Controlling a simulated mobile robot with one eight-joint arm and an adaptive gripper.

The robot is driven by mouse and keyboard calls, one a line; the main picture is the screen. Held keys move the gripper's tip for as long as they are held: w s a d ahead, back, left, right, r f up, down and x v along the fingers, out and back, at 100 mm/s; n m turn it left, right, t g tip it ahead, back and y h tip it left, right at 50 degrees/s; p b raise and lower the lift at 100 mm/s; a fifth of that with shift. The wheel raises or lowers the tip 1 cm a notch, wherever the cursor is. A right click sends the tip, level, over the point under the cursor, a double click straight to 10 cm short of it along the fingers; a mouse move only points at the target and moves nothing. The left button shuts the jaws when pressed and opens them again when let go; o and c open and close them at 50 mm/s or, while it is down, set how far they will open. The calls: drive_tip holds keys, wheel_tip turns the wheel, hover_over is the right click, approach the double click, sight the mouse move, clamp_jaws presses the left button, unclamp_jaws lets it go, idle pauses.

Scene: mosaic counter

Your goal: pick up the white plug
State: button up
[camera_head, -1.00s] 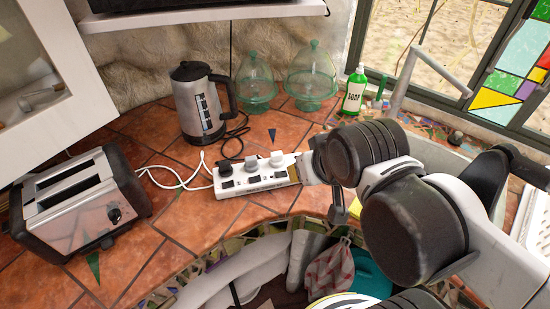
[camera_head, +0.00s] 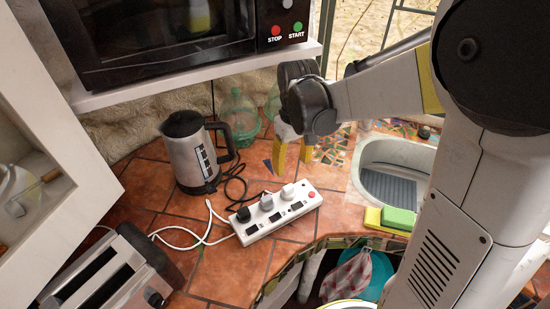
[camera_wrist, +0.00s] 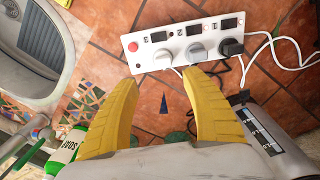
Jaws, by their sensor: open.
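A white power strip (camera_head: 254,232) lies on the tiled counter with a black plug (camera_head: 243,215) and two pale plugs standing in it. The middle plug (camera_head: 266,203) and the right-hand plug (camera_head: 288,191) both look white to light grey. In the wrist view the pale plugs (camera_wrist: 196,52) and (camera_wrist: 162,59) sit beyond my fingertips, beside the black plug (camera_wrist: 231,46). My gripper (camera_head: 293,160) is open and empty, its yellow fingers pointing down behind the strip's right end. In the wrist view my gripper (camera_wrist: 160,78) frames bare tiles just short of the strip.
A kettle (camera_head: 190,155) stands behind the strip, with black and white cords around it. A toaster (camera_head: 105,275) is at lower left, a sink (camera_head: 395,165) and sponge (camera_head: 398,218) at right. A microwave (camera_head: 165,40) sits on a shelf above. A soap bottle (camera_wrist: 68,148) shows in the wrist view.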

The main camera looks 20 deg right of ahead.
drive_tip(key=b, duration=0.2)
hover_over(289, 187)
drive_tip(key=f, duration=0.5)
drive_tip(key=shift+w+d+f, duration=0.1)
drive_tip(key=shift+d+f, duration=0.05)
drive_tip(key=shift+d, duration=0.2)
drive_tip(key=f, duration=0.2)
drive_tip(key=f+b, duration=0.1)
drive_tip(key=f, duration=0.2)
drive_tip(key=shift+a+f+b, duration=0.3)
drive_tip(key=shift+a, duration=0.1)
drive_tip(key=shift+r, duration=0.1)
clamp_jaws()
